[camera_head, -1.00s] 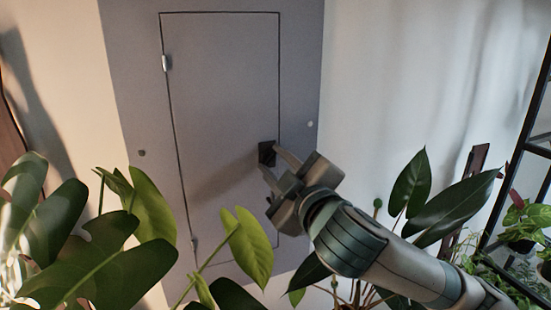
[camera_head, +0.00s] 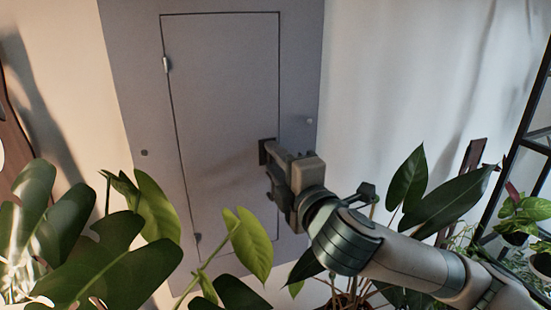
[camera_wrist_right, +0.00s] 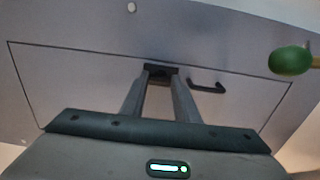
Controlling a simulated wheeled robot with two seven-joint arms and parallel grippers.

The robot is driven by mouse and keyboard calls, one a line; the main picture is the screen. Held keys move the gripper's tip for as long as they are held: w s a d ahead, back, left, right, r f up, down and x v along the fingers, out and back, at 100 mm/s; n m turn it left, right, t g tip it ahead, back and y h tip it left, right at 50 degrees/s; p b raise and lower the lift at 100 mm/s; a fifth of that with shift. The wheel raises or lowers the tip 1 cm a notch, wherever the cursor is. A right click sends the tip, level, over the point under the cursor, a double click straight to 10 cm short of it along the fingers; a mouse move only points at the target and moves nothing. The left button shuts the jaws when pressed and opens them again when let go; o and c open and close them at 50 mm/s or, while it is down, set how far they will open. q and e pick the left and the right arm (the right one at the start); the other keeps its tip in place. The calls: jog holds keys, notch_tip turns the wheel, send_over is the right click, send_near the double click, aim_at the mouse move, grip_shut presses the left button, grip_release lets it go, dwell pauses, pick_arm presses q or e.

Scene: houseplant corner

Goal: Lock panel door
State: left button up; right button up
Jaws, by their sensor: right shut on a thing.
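The grey panel door (camera_head: 220,100) sits flush in its grey frame, with hinges on its left edge. A dark lock piece (camera_head: 264,151) is on its right edge, partly hidden by my right gripper (camera_head: 271,165). In the right wrist view the lock piece (camera_wrist_right: 160,70) sits between the two fingertips of my right gripper (camera_wrist_right: 160,78), which is shut on it. A dark bar handle (camera_wrist_right: 206,87) is on the door beside the fingers. Whether the lock is turned is too small to tell. My left gripper is not in view.
Large-leaved plants (camera_head: 90,255) fill the lower left, and one leaf (camera_head: 250,243) stands before the door's lower part. Another plant (camera_head: 408,180) is behind my right arm. A black shelf (camera_head: 520,150) with pots stands at right. A green rounded thing (camera_wrist_right: 290,60) is near the wrist camera.

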dwell(0.4)
jog(key=o, duration=1)
jog(key=shift+o, duration=0.2)
